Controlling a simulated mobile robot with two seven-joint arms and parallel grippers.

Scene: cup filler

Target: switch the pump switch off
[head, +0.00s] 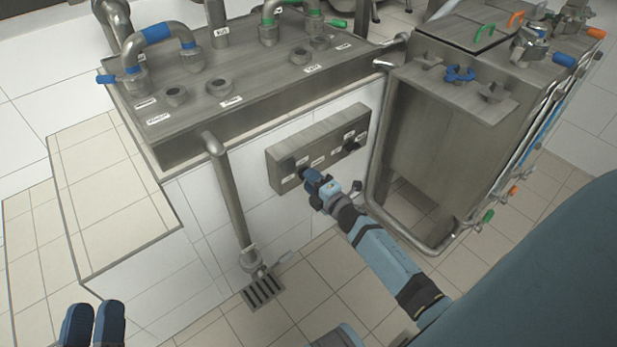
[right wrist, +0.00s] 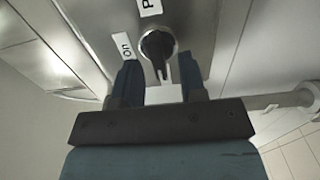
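The steel switch box (head: 325,141) is fixed to the white tiled wall, with small labels and dark knobs on its face. My right gripper (head: 311,178) is at the box's lower left, by the left knob (head: 302,165). In the right wrist view a black knob (right wrist: 158,46) with a narrow grip shows between and just beyond the fingertips of my right gripper (right wrist: 160,68). Gaps show on both sides of the knob. An "On" label (right wrist: 125,46) is left of it; another label starting with "P" is cut off above. My left gripper (head: 92,325) is open and empty at the lower left.
A steel counter (head: 250,90) with pipes and blue and green handled fittings stands above the box. A vertical pipe (head: 228,190) runs to a floor drain (head: 263,291) left of it. A steel cabinet (head: 430,140) framed by tubing stands close on the right.

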